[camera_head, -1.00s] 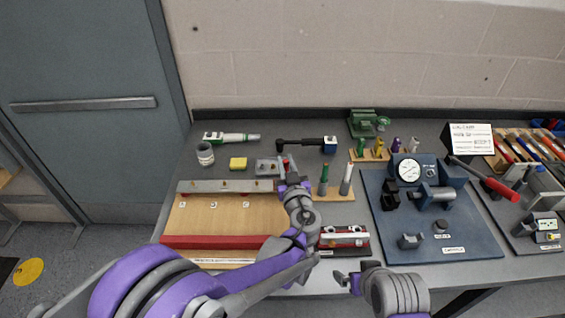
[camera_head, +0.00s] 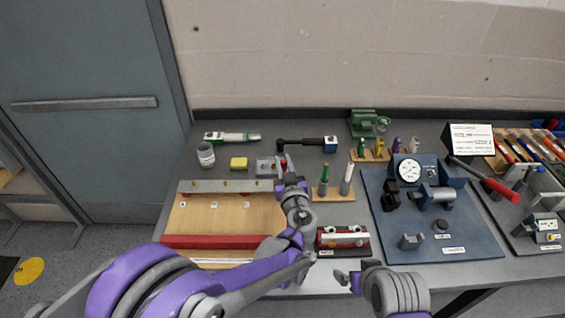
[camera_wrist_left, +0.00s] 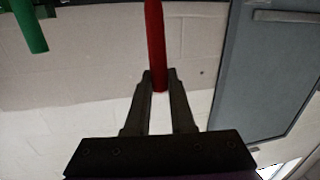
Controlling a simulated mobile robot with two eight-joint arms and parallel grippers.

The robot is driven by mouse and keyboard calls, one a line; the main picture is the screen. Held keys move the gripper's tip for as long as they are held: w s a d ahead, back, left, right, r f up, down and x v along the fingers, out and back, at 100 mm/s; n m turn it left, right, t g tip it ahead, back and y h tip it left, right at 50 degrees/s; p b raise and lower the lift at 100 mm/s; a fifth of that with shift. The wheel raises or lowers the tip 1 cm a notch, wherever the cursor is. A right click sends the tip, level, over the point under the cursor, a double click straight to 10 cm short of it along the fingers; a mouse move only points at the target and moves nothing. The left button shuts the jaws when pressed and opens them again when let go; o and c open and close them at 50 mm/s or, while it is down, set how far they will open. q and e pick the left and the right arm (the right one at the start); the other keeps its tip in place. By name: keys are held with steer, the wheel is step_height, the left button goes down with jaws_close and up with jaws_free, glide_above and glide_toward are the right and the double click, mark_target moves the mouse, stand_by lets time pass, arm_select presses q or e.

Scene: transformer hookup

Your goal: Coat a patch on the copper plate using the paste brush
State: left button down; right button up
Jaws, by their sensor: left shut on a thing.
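My left gripper (camera_head: 287,183) is above the right end of a long grey bar (camera_head: 215,186) at the back of the wooden board. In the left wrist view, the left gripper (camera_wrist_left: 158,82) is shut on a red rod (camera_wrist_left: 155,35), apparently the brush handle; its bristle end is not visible. A wooden stand (camera_head: 335,194) just right holds a green-handled tool (camera_head: 325,172) and a pale-handled tool (camera_head: 347,173). I cannot clearly pick out a copper plate; small copper-coloured spots show along the bar. My right gripper (camera_head: 348,280) is low at the front edge; its jaw opening is unclear.
A jar (camera_head: 205,155), a yellow block (camera_head: 239,163) and a grey tray (camera_head: 266,167) stand behind the board. A red bar (camera_head: 215,242) lies at its front. A blue base (camera_head: 455,240) with a gauge lies right. Bench is clear at far left.

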arm_select(q)
steer(key=shift+a, duration=0.3)
steer(key=shift+d, duration=0.1)
stand_by(0.6)
steer(key=shift+d, duration=0.1)
steer(key=shift+d+r, duration=0.2)
steer(key=shift+r, duration=0.5)
steer(key=shift+d+r, duration=0.25)
steer(key=shift+r, duration=0.4)
steer(key=shift+d+r, duration=0.2)
steer(key=shift+r, duration=0.5)
steer(key=shift+f, duration=0.15)
